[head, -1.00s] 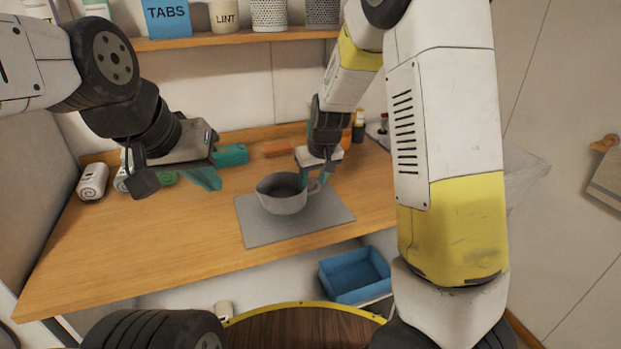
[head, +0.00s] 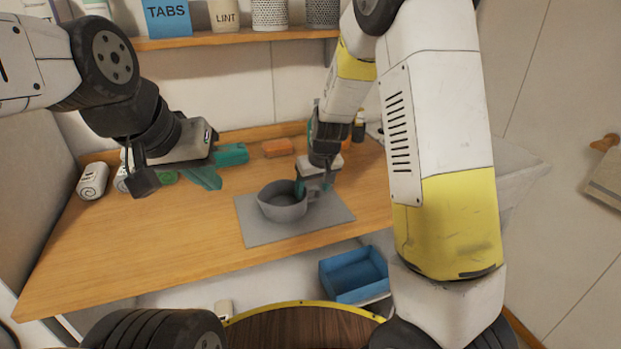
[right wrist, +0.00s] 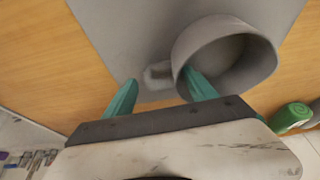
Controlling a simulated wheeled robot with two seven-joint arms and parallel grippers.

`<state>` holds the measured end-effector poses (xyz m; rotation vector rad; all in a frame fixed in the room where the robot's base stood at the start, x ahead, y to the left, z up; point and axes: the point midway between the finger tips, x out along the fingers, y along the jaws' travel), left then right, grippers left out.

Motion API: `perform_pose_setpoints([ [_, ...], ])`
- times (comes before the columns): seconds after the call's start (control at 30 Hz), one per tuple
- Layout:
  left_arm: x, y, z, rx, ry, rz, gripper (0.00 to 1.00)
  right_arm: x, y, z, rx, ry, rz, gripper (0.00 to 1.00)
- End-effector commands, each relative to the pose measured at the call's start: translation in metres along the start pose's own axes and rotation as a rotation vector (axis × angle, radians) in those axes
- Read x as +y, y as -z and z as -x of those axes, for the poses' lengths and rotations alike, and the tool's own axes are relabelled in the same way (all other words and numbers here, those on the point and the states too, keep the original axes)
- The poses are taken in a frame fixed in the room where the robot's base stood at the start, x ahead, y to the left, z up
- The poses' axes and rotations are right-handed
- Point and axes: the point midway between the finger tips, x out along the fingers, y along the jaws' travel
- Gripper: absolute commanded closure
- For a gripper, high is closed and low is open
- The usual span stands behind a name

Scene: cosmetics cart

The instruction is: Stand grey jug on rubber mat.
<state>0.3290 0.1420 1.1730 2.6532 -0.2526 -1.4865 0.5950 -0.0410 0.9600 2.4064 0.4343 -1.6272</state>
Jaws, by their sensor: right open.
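The grey jug (head: 283,209) stands upright on the grey rubber mat (head: 325,216), near the mat's middle. It also shows in the right wrist view (right wrist: 246,68), its mouth open and empty, with its handle (right wrist: 157,73) on the left. My right gripper (head: 314,187) is open at the jug's handle side. In the right wrist view the handle lies between its teal fingers (right wrist: 160,91); one finger overlaps the jug's rim, the other is clear to the left. My left gripper (head: 178,180) hangs above the left of the table, away from the jug; its finger gap is unclear.
Rolled white towels (head: 93,180) lie at the table's left. An orange block (head: 278,148) and a teal item (head: 232,154) lie at the back. A blue bin (head: 355,275) is below the front edge. Table left of the mat is clear.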

Motion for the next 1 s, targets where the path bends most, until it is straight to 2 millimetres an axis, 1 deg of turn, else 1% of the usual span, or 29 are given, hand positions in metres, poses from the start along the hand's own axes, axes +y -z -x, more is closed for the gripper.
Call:
perform_pose_setpoints([
  [0.07,0.0,0.0,0.0,0.0,0.0,0.0,1.0,0.0,0.001,0.006,0.002,0.0,0.0,0.35],
  [0.17,0.0,0.0,0.0,0.0,0.0,0.0,1.0,-0.001,0.003,0.021,0.006,0.001,0.001,0.35],
  [0.4,0.0,0.0,0.0,0.0,0.0,0.0,1.0,-0.001,0.002,0.073,0.006,0.002,0.003,0.35],
  [0.5,0.0,0.0,0.0,0.0,0.0,0.0,1.0,-0.001,0.002,0.093,0.007,0.001,0.002,0.35],
  [0.6,0.0,0.0,0.0,0.0,0.0,0.0,1.0,0.0,0.002,0.107,0.005,0.001,0.001,0.35],
  [0.77,0.0,0.0,0.0,0.0,0.0,0.0,1.0,0.0,0.0,0.121,0.004,0.002,-0.002,0.35],
  [0.87,0.0,0.0,0.0,0.0,0.0,0.0,1.0,0.004,-0.007,0.136,0.012,0.018,-0.027,0.35],
  [0.97,0.0,0.0,0.0,0.0,0.0,0.0,1.0,0.009,-0.024,0.165,0.035,0.05,-0.078,0.35],
  [1.0,0.0,0.0,0.0,0.0,0.0,0.0,1.0,0.011,-0.033,0.179,0.048,0.064,-0.101,0.35],
])
